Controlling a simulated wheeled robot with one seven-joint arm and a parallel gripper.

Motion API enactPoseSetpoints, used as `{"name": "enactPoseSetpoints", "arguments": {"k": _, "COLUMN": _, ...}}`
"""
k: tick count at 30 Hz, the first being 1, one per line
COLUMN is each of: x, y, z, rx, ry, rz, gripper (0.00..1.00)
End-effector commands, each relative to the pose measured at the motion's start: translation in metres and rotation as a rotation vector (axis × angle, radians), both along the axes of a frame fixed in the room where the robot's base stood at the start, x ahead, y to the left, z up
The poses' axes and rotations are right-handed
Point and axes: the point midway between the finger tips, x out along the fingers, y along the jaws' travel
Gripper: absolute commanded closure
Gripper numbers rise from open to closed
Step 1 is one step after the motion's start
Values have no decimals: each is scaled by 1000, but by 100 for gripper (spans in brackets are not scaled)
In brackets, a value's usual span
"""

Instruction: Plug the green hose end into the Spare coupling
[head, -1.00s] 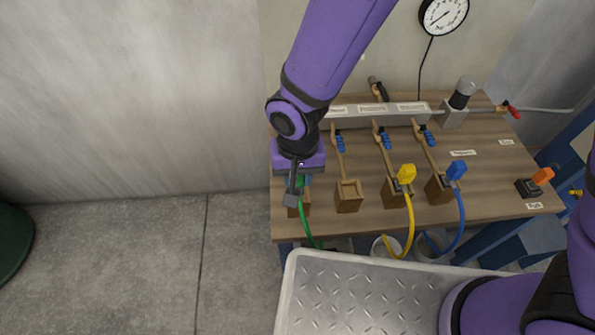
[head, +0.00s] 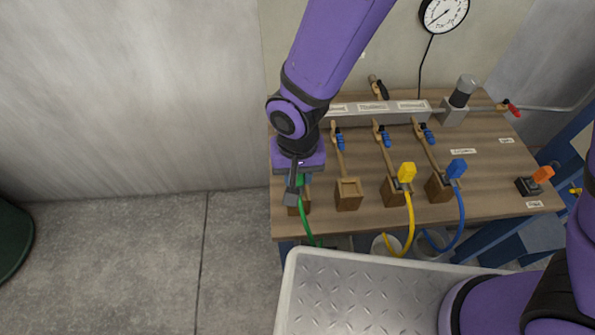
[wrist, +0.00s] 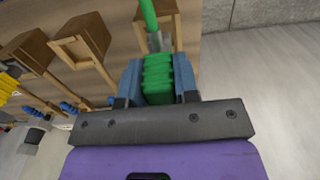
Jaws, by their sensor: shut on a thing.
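The green hose end (wrist: 158,78) is a ribbed green block. In the wrist view my gripper (wrist: 160,85) is shut on it, one finger on each side. In the head view my gripper (head: 298,190) is over the leftmost wooden block (head: 304,207), and the green hose (head: 307,230) hangs down over the table's front edge. The second wooden block (head: 348,194) has an open, empty top. A row of small labels lies on the grey manifold (head: 395,112); I cannot read which one says Spare. Whether the hose end still touches its block is hidden.
A yellow plug (head: 407,173) and a blue plug (head: 456,168) stand in the blocks to the right, their hoses hanging forward. An orange switch (head: 543,174) is at the table's right. A gauge (head: 444,13) hangs on the wall.

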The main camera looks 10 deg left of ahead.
Motion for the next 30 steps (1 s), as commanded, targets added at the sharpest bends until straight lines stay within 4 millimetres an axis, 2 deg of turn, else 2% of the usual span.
{"name": "enactPoseSetpoints", "arguments": {"k": 17, "x": 0, "y": 0, "z": -11, "rx": -1, "ry": 0, "rz": 0, "gripper": 97}}
{"name": "enactPoseSetpoints", "arguments": {"k": 30, "x": 0, "y": 0, "z": -12, "rx": 0, "ry": 0, "rz": 0, "gripper": 97}}
